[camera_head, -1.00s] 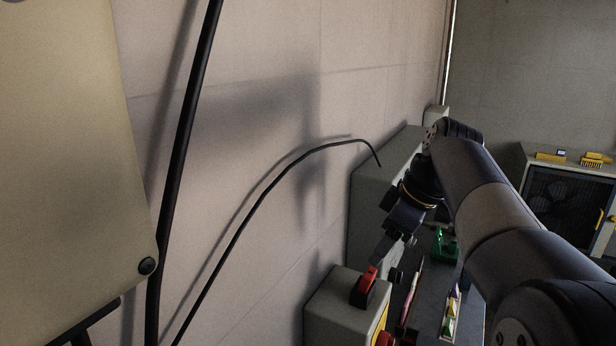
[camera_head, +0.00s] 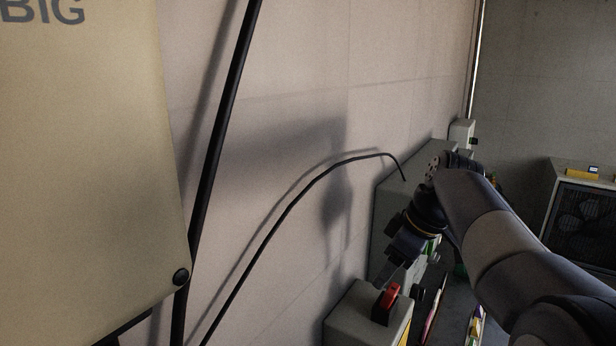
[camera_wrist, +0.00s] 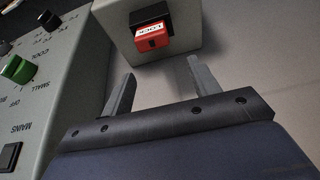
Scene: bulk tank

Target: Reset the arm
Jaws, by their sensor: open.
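My gripper (camera_wrist: 160,88) is open and empty in the wrist view, with its two fingers spread apart. A red switch with a white label (camera_wrist: 152,38) on a grey box (camera_wrist: 196,22) lies beyond the fingertips, apart from them. In the head view my gripper (camera_head: 393,272) points down on the right, close to the red switch (camera_head: 388,297) on the same grey box (camera_head: 350,315). My arm reaches in from the lower right and hides part of the bench.
A grey control panel (camera_wrist: 60,75) with a green knob (camera_wrist: 17,69) stands left of my gripper. Black cables (camera_head: 217,150) hang along the wall. A beige panel (camera_head: 85,170) fills the left. A cabinet (camera_head: 585,215) stands at the far right.

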